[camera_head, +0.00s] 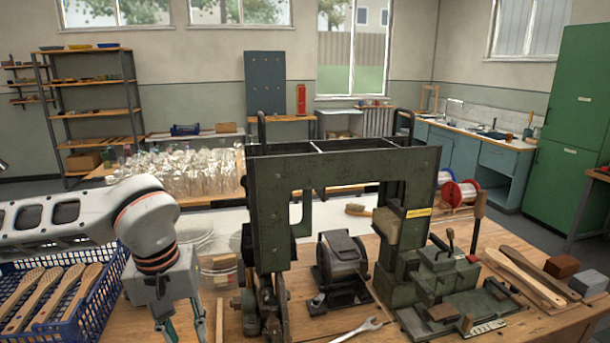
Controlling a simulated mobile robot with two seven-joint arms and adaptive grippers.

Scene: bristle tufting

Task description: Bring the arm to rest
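My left arm (75,218) comes in from the left over the blue crate. Its gripper (186,325) points down at the bottom left, above the wooden bench and just right of the crate. Its two teal fingers stand apart with nothing visible between them; the tips are at or past the picture's lower edge. My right arm and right gripper are not in view.
A blue crate (97,322) holds several wooden brush bodies. A tall green machine (342,165) stands mid-bench, right of my gripper. A wrench (358,330), dark motor (342,265) and wooden brush blanks (525,272) lie on the bench (570,322). Clear tubs stand behind the gripper.

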